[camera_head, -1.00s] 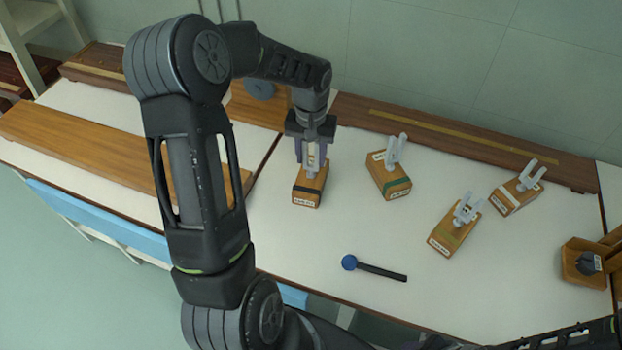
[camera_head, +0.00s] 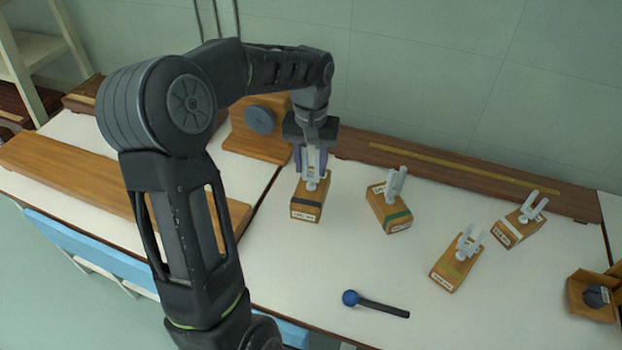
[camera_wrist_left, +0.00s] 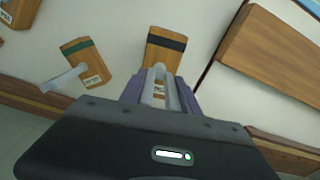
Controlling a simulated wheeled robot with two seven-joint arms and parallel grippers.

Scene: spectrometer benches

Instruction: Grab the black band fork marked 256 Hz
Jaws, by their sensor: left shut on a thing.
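The black band fork is a grey tuning fork on a wooden box (camera_head: 307,198) with a black band and a white label; the label's print is too small to read. My left gripper (camera_head: 313,165) comes down from above and is shut on the fork's grey prongs. The box hangs under the fingers and appears a little above the white bench top. In the left wrist view the box (camera_wrist_left: 165,45) with its black band lies beyond the fingers (camera_wrist_left: 158,90), with the grey prongs between them. My right gripper is not in view.
A green band fork (camera_head: 389,208), a yellowish band fork (camera_head: 456,264) and a white band fork (camera_head: 520,229) stand to the right. A blue-headed mallet (camera_head: 376,304) lies in front. A long wooden board (camera_head: 100,185) lies at left. A wooden rail (camera_head: 450,178) runs along the back.

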